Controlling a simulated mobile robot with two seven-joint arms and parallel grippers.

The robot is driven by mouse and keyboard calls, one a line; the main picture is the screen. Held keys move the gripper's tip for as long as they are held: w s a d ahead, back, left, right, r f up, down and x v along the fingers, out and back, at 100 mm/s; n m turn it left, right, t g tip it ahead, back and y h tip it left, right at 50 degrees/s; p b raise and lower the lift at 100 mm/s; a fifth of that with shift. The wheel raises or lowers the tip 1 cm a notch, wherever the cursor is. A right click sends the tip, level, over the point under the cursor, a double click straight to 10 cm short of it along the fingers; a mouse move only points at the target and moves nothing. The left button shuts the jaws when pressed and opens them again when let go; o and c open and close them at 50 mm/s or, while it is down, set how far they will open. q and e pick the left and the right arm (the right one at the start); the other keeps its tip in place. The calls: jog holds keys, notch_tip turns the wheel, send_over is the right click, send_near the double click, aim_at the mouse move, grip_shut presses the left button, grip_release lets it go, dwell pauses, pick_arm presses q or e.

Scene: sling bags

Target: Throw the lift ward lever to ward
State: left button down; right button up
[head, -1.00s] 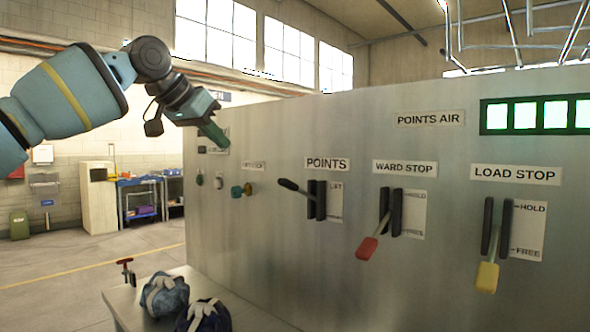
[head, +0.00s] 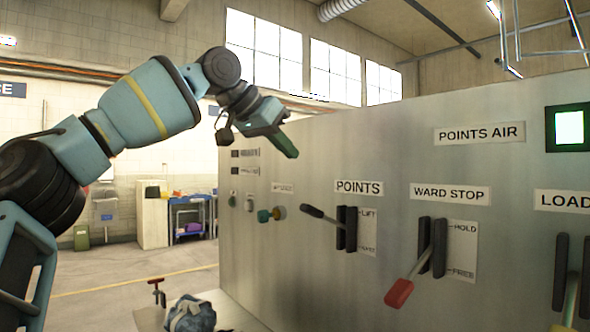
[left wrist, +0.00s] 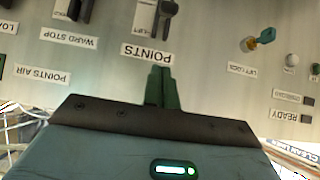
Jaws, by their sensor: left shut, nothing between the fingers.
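The lift ward lever has a dark handle (head: 312,212) on a pale rod. It comes out of a black slotted guide (head: 346,229) under the POINTS label (head: 359,187). Its handle points out to the left near the upper, LIFT end of the scale card (head: 368,231); the lower word is hard to read. My left gripper (head: 291,153) is shut and empty, above and left of the handle, apart from it. In the left wrist view, turned upside down, the green fingers (left wrist: 160,88) lie together by the POINTS label. My right gripper is out of view.
The WARD STOP lever with a red handle (head: 399,293) is to the right. Another lever (head: 570,300) is cut off at the right edge. A blue bundle (head: 190,315) lies on the low bench in front.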

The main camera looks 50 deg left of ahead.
pick_arm(q)
send_over(306, 204)
jog(key=w, duration=0.3)
jog(key=f, duration=0.6)
jog(key=shift+s+a, duration=0.2)
jog(key=shift+a, duration=0.05)
jog(key=shift+s+f, duration=0.25)
jog(key=shift+s+a+f+p, duration=0.1)
jog(key=shift+s+f+p, duration=0.3)
jog(key=shift+s+f, duration=0.4)
jog(key=shift+w+f, duration=0.15)
jog(key=shift+f, duration=0.45)
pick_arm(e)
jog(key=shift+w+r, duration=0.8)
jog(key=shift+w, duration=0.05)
pick_arm(q)
jog(key=shift+a+f, duration=0.1)
jog(key=shift+f, duration=0.05)
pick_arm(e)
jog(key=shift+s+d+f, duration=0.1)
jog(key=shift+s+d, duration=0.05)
